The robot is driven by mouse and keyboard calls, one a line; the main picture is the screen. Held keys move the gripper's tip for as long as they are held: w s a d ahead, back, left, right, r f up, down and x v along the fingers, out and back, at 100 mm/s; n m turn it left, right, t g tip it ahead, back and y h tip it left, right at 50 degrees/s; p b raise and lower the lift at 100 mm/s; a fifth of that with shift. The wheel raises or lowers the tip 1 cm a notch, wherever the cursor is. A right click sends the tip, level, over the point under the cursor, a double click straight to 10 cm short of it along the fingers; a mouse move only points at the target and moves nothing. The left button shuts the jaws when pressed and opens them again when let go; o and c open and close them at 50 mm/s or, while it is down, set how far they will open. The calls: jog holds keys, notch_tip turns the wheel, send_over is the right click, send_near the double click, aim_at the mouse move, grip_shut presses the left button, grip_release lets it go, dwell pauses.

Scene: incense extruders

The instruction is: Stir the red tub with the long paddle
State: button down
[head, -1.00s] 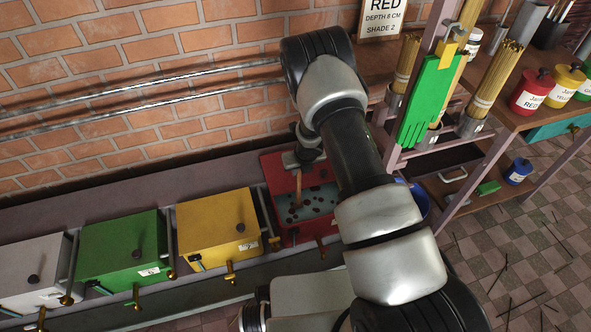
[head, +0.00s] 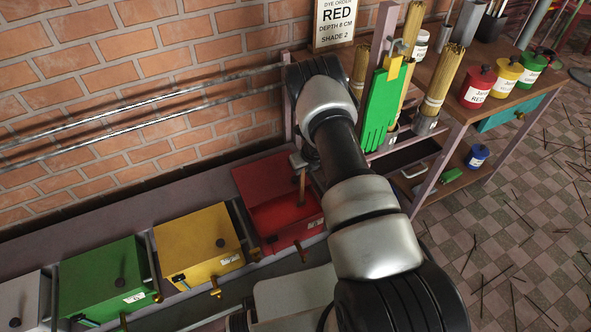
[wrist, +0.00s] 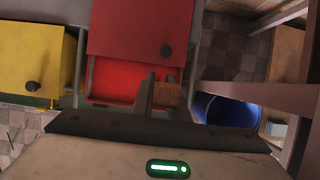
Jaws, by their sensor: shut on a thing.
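The red tub (head: 285,238) stands at the right end of the row of tubs, its lid (head: 262,180) raised at the back. The liquid in it looks evenly red. My gripper (head: 299,160) is over the tub, shut on the long wooden paddle (head: 301,186). The paddle is near upright, its lower end inside the tub; how deep it reaches is hidden. In the wrist view the paddle (wrist: 168,95) shows between the fingers (wrist: 156,92), above the red tub (wrist: 128,90). My arm hides part of the tub's right side.
A yellow tub (head: 195,240) and green tub (head: 105,280), both lidded, stand to the left. Green gloves (head: 379,110) hang by incense bundles (head: 443,80) at right. A blue bucket (wrist: 222,108) stands right of the red tub.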

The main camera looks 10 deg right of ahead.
jog(key=shift+s+a+b, duration=0.7)
jog(key=shift+a+b, duration=1.15)
jog(key=shift+a, duration=1.6)
notch_tip(320, 180, up, 14)
jog(key=p, duration=1.1)
jog(key=shift+f, duration=0.15)
